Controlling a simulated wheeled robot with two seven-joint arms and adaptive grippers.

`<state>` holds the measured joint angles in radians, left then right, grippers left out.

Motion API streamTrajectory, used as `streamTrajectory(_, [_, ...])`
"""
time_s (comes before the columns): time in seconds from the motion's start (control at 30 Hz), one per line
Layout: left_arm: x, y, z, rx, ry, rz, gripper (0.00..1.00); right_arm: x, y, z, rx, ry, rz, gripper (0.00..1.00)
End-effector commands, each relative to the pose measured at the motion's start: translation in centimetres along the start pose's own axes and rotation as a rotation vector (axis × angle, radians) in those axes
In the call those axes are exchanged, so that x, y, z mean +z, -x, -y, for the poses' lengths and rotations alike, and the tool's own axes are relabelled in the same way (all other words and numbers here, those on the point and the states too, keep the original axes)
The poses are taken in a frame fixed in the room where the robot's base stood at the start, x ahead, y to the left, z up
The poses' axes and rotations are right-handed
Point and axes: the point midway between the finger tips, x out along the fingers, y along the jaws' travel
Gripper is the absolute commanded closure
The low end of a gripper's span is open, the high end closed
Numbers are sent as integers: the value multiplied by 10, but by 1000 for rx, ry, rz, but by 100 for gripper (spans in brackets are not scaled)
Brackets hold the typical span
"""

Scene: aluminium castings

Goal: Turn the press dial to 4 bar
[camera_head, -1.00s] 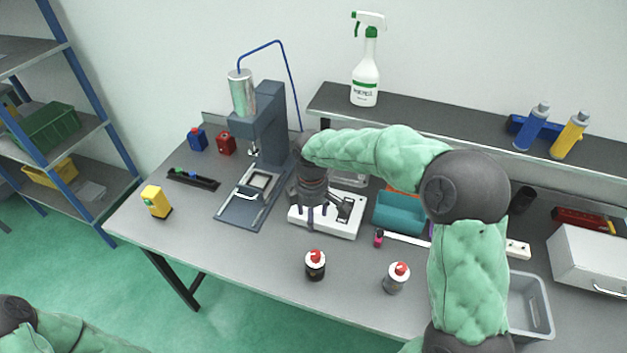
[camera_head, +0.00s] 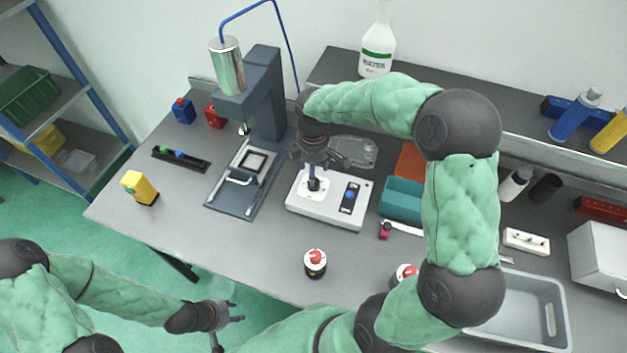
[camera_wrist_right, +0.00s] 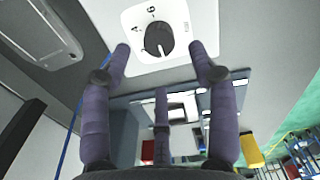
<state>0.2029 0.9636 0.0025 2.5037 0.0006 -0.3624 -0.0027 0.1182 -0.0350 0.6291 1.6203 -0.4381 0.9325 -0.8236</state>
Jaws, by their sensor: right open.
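The press dial is a black round knob (camera_wrist_right: 158,38) on a white plate marked 4 and 6; it sits on the white control box (camera_head: 300,208). The knob bears a white line pointing toward the lower edge of the wrist picture, away from the 4 and 6. In the head view the dial (camera_head: 314,186) is just below my right gripper (camera_head: 314,172). In the wrist view the right gripper (camera_wrist_right: 161,52) is open, its purple fingers apart around the knob's near side, with no clear contact. My left gripper (camera_head: 232,320) is open and empty, low before the table.
The grey press (camera_head: 264,110) with its metal cylinder stands left of the box. A teal bin (camera_head: 402,198) is to the right. A yellow block (camera_head: 139,188) is at the left edge. A grey tray (camera_head: 535,310) lies at right.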

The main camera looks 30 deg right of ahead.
Motion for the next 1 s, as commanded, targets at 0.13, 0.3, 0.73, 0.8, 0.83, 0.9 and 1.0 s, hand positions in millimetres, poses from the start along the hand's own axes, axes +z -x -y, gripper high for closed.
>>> streamTrajectory(0.13, [0,-7,2,0,0,0,60,1,-29,1,-3,-2,1,40])
streamTrajectory(0.3, [-1,-11,4,0,0,0,60,0,-50,0,-2,-1,1,40])
streamTrajectory(0.73, [-1,-13,4,0,0,-1,60,0,-61,0,0,-1,0,40])
streamTrajectory(0.8, [-1,-13,4,0,0,-1,60,0,-61,0,0,-1,0,46])
streamTrajectory(0.83, [-1,-13,4,0,0,-1,60,0,-61,0,0,-1,0,54])
streamTrajectory(0.9, [-1,-13,4,0,0,-1,60,0,-61,0,0,-1,0,74])
streamTrajectory(1.0, [-1,-13,4,0,0,-1,60,0,-61,0,0,-1,0,97])
